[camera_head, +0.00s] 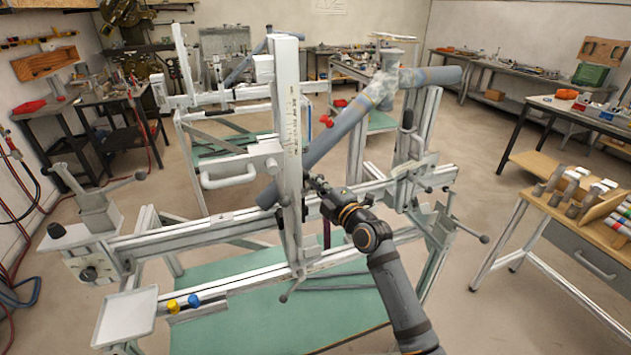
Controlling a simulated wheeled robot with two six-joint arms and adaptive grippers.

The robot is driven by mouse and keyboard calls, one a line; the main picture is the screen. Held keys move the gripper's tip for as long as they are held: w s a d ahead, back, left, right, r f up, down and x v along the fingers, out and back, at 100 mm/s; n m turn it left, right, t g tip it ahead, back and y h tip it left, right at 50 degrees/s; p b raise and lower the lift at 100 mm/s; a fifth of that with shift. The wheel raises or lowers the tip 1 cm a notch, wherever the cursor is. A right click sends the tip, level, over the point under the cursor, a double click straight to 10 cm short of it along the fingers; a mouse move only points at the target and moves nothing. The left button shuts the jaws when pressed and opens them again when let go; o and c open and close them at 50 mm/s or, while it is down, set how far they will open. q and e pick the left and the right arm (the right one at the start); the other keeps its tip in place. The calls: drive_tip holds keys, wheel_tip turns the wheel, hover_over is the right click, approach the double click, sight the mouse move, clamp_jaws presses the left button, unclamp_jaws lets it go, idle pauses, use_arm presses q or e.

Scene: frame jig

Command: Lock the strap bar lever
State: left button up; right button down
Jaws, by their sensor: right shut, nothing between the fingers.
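The frame jig stands in the middle, with a long horizontal silver beam (180,235) and a tall upright bar (287,110) carrying a printed scale. A grey tube frame (340,138) is held in the jig and passes behind the upright. My right gripper (314,184) is shut and empty, just right of the upright at beam height. It overlaps the upright's edge; I cannot tell whether it touches. Small clamp levers show at the upright's foot (291,287) and at the beam's right end (468,232). I cannot tell which is the strap bar lever. My left gripper is not in view.
A small tray (128,317) and yellow and blue knobs (183,304) sit at the jig's front left. A green shelf (250,335) lies below. A wooden-topped bench (545,175) with parts stands at right. Floor between jig and bench is clear.

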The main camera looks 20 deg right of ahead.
use_arm(q)
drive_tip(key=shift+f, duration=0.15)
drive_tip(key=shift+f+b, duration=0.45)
drive_tip(key=shift+b, duration=0.15)
use_arm(e)
drive_tip(key=shift+d+f+m, duration=0.15)
drive_tip(key=shift+m, duration=0.35)
